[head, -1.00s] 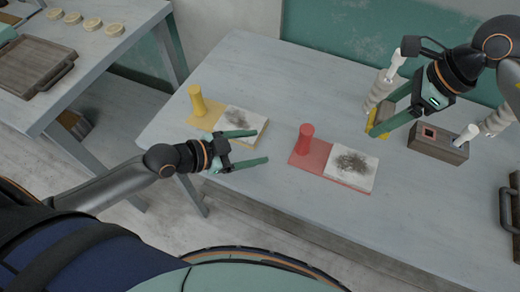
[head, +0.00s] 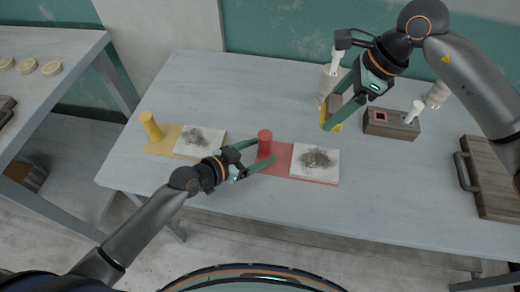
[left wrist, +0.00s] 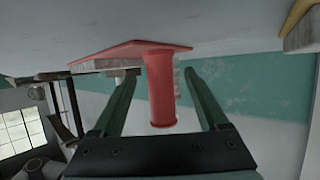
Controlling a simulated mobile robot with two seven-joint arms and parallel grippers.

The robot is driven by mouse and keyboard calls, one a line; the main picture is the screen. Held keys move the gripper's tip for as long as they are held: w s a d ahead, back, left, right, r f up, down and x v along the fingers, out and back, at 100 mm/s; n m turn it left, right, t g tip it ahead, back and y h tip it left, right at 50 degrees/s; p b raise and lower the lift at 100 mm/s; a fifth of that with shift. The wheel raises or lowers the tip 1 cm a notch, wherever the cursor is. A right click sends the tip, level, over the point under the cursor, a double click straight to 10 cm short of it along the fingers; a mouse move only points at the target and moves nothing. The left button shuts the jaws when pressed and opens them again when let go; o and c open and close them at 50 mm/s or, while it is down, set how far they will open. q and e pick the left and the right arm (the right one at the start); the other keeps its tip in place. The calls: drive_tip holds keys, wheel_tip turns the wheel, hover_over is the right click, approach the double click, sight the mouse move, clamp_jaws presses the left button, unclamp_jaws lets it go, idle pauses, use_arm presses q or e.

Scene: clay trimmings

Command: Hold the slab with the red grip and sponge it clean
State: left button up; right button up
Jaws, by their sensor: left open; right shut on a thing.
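The red grip (head: 265,143) stands upright on a red board (head: 282,153). The board bears a white slab (head: 327,172) with a dark smudge. My left gripper (head: 264,155) is open at the red grip. In the left wrist view the red grip (left wrist: 160,92) stands between the two open fingers (left wrist: 161,72), with gaps visible at both sides. My right gripper (head: 331,121) is shut on a sponge with a yellow face (head: 338,127), above the table behind the slab. The fingers partly hide the sponge.
A yellow grip (head: 150,125) stands on a yellow board with another smudged slab (head: 218,137) to the left. A wooden block (head: 377,127) with a square opening is behind right. A wooden tray (head: 492,170) lies at far right. The table's front is clear.

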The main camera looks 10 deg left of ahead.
use_arm(q)
drive_tip(key=shift+w+d+f, duration=0.1)
drive_tip(key=shift+w+d, duration=0.15)
drive_tip(key=shift+c, duration=0.3)
clamp_jaws()
idle(0.5)
